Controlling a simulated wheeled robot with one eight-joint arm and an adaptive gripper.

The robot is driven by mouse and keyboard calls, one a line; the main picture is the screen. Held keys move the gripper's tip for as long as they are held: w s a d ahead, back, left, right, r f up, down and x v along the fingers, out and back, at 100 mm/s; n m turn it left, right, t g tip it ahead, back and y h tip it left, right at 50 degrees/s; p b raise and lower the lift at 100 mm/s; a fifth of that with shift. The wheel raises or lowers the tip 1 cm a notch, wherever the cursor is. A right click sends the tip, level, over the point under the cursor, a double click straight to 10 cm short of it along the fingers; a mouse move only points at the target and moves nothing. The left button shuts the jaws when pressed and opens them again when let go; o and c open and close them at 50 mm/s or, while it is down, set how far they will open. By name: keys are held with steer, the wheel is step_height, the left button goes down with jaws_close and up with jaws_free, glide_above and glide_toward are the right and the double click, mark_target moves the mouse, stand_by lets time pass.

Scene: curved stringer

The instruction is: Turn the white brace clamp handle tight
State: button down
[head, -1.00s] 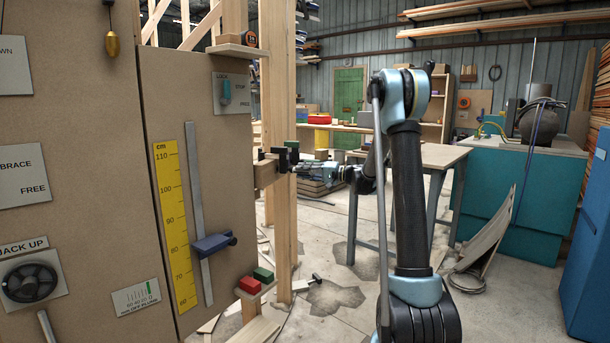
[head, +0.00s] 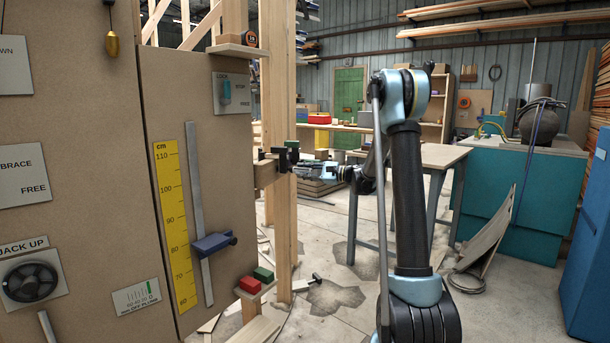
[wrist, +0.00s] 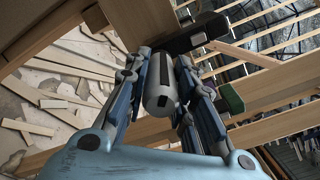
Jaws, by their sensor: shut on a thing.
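The white brace clamp handle (wrist: 159,82), a pale grey-white cylinder with a dark slot in its end, sits between the blue-grey fingers of my gripper (wrist: 163,70) in the wrist view. The fingers are shut on it from both sides. The dark clamp body (wrist: 197,34) lies beyond the handle. In the head view my gripper (head: 308,170) reaches left to the black clamp (head: 284,157) on the wooden stud. There the handle is too small and covered to make out.
A tall board panel (head: 190,90) with a yellow scale (head: 172,220) and a blue slider (head: 212,243) stands at left. A small shelf with red (head: 249,284) and green (head: 263,274) blocks is below the clamp. A work table (head: 440,157) stands behind my arm.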

steer(key=m, duration=0.5)
steer(key=shift+f+m, duration=0.15)
steer(key=shift+m, duration=0.15)
steer(key=shift+s+f+m, duration=0.1)
steer(key=shift+m, duration=2.2)
steer(key=c, duration=1.3)
jaws_free()
steer(key=shift+a, duration=0.1)
steer(key=shift+c, duration=0.2)
steer(key=shift+d, duration=0.3)
steer(key=v, duration=1.1)
steer(key=shift+d, duration=0.25)
